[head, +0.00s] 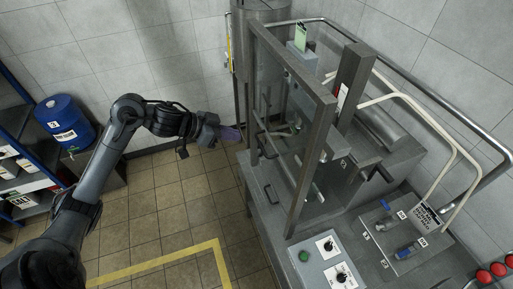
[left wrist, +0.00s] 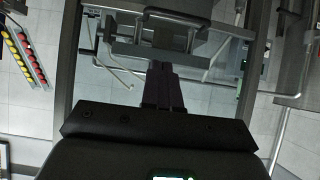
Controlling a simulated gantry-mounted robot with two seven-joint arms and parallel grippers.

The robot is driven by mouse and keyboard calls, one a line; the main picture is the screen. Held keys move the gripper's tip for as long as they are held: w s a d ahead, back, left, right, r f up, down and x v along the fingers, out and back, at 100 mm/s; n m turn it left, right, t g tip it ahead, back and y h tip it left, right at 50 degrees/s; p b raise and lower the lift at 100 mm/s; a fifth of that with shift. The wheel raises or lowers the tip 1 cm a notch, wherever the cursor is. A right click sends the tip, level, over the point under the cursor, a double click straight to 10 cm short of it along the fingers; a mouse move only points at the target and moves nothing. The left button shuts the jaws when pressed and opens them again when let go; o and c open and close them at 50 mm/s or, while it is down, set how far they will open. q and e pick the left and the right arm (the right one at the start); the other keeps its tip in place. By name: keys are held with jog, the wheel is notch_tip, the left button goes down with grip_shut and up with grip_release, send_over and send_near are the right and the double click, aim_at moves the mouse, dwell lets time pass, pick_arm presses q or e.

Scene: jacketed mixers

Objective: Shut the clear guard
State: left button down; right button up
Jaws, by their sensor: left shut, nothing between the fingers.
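The clear guard (head: 289,63) is a see-through panel in a grey metal frame, standing upright at the front left of the mixer bench. It appears swung out, with a gap between its near post and the thick post (head: 350,90); I cannot tell the exact angle. A dark handle (head: 268,152) shows at its left side. My left gripper (head: 238,134) is shut and empty, just left of the guard's far post. In the left wrist view my shut fingers (left wrist: 163,72) point at the framed opening, near a bar-like handle; contact cannot be told. My right gripper is out of view.
A control box (head: 322,262) with a green button and black knobs is at the bench front. Valves on a plate (head: 405,240), pale hoses and a pipe rail (head: 440,128) lie right. A blue drum (head: 65,122) stands far left. The tiled floor (head: 165,200) is clear.

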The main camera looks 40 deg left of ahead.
pick_arm(q)
jog(key=w+d+f+p, duration=0.2)
jog(key=w+d+f, duration=0.1)
jog(key=w+f, duration=0.4)
notch_tip(320, 180, down, 2)
jog(key=shift+d+f+p, duration=0.1)
jog(key=shift+d+p, duration=0.25)
jog(key=shift+d, duration=0.05)
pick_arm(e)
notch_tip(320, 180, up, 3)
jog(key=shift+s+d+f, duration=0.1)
